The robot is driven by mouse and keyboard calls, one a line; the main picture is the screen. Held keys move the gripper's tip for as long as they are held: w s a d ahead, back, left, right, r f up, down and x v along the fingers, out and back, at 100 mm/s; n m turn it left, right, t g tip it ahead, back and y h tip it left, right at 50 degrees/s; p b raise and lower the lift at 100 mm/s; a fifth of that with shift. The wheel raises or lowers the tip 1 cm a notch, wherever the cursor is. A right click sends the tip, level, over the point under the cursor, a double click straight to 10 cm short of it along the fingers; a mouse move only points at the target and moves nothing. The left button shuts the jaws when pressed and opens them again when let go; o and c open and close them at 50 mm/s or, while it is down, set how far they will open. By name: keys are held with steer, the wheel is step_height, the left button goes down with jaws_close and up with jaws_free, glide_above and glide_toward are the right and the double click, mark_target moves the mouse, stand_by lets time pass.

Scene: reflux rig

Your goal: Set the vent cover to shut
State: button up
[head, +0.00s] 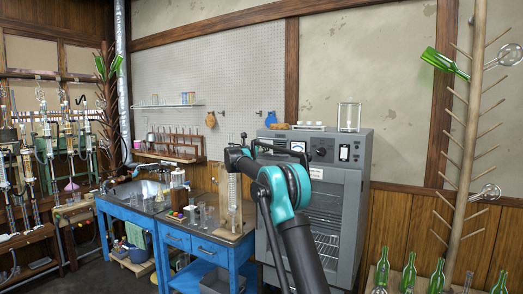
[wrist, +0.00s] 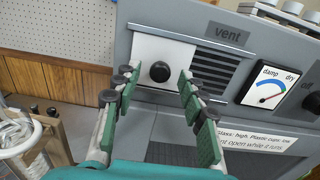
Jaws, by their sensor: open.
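The vent cover (wrist: 165,47) is a white plate with a round black knob (wrist: 160,72), on the grey cabinet front under the "vent" label (wrist: 228,35). It sits at the left of its rails, and the dark slots (wrist: 214,68) to its right are uncovered. My gripper (wrist: 157,82) is open, with its green-padded fingers either side of the knob in the wrist view. I cannot tell whether the fingertips reach the knob's depth. In the head view my arm hides most of the vent on the cabinet (head: 345,205).
Right of the vent is a damp/dry dial (wrist: 270,88). Glassware (wrist: 30,135) stands at the lower left of the wrist view. A blue bench (head: 205,245) with glassware is left of the cabinet, and a bottle rack (head: 463,150) stands at the right.

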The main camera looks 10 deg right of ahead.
steer(key=shift+w+d, duration=0.1)
steer(key=shift+w, duration=0.05)
jaws_close()
stand_by(0.4)
